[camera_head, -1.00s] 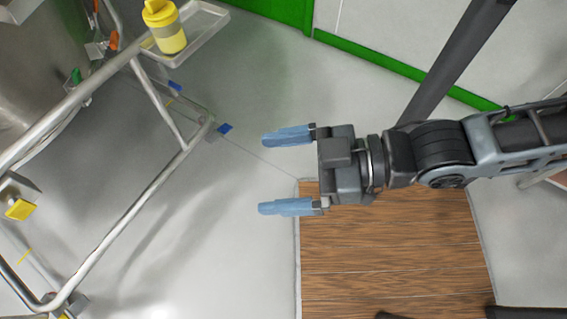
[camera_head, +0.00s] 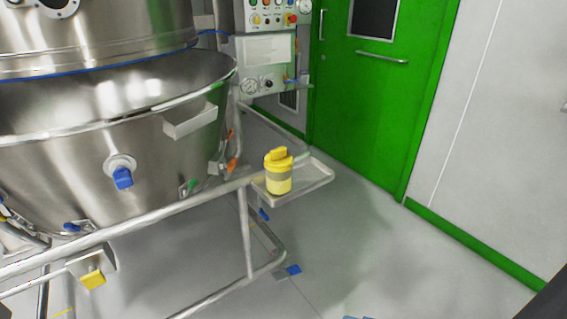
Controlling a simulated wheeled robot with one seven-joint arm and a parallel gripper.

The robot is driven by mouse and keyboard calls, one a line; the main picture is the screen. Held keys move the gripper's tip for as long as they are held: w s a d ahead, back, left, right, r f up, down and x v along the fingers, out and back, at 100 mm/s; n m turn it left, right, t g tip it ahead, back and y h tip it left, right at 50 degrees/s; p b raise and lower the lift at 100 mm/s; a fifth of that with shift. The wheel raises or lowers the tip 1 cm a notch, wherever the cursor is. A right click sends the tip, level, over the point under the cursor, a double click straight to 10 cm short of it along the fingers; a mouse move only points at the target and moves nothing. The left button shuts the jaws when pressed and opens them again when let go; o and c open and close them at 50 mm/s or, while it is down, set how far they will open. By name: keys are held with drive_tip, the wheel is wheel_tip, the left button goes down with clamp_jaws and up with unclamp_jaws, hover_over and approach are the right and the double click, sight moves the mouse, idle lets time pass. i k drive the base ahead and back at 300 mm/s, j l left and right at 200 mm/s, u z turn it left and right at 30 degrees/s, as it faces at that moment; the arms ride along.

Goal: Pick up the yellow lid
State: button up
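The yellow lid (camera_head: 278,158) sits on top of a small jar (camera_head: 278,181) with a yellow body and a greyish band. The jar stands upright on a small metal tray (camera_head: 316,184) fixed to the frame of the steel machine. Only a thin blue sliver of my gripper (camera_head: 360,317) shows at the bottom edge, well below and to the right of the jar, apart from it. The rest of the gripper is out of the picture, so its opening is hidden.
A large steel vessel (camera_head: 110,180) with a tubular rail (camera_head: 130,228) fills the left. A control panel (camera_head: 268,55) stands behind the tray. A green door (camera_head: 365,110) is at the back. The grey floor (camera_head: 390,270) right of the tray is clear.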

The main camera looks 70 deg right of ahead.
sight(278, 157)
drive_tip(key=i+j+z, duration=0.2)
drive_tip(key=j, duration=0.15)
drive_tip(key=i+j+z, duration=0.2)
drive_tip(key=j, duration=0.15)
drive_tip(key=j+z, duration=0.2)
drive_tip(key=j, duration=0.2)
drive_tip(key=i, duration=0.05)
